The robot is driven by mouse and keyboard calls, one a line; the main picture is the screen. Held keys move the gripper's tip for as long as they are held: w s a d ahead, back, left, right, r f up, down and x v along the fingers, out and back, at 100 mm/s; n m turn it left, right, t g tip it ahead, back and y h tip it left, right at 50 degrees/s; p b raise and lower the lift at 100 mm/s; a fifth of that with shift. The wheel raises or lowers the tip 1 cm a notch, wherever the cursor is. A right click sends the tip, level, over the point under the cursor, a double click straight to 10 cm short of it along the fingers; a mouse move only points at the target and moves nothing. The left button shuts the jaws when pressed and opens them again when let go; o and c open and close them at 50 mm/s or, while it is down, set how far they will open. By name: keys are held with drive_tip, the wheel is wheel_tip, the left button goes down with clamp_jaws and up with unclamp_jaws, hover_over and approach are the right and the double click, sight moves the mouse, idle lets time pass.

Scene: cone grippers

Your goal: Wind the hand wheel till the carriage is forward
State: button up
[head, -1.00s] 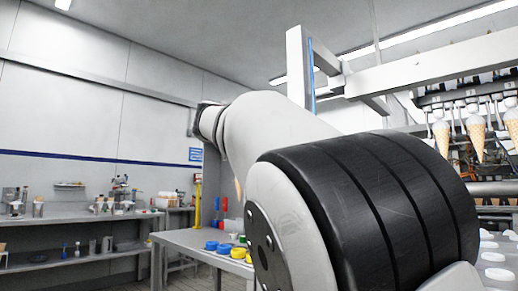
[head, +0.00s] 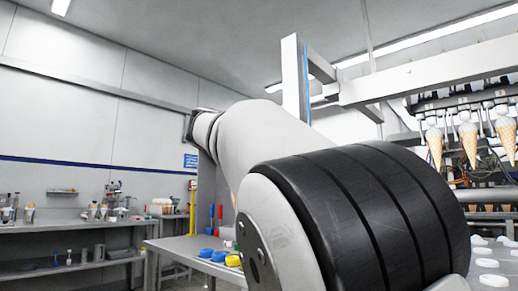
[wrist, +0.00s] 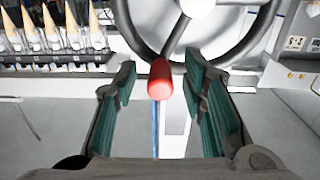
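In the wrist view the hand wheel (wrist: 262,37) is a dark rim with spokes around a pale hub, at the top of the picture. Its red handle (wrist: 160,78) points toward me and lies between the two fingers of my gripper (wrist: 163,90). The fingers are open, with clear gaps on both sides of the handle. In the head view my own arm covers the middle, and the gripper and wheel are hidden there. I cannot identify the carriage for sure; a row of hanging cones (head: 470,143) shows on the machine at the right.
The machine's pale frame (head: 430,72) rises at the right. A work table (head: 180,245) with blue and yellow lids stands left of my arm. A long bench (head: 70,226) with tools runs along the left wall. Cones (wrist: 55,25) also show at the wrist view's upper left.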

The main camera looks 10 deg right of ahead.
drive_tip(key=v, duration=0.7)
drive_tip(key=shift+a, duration=0.1)
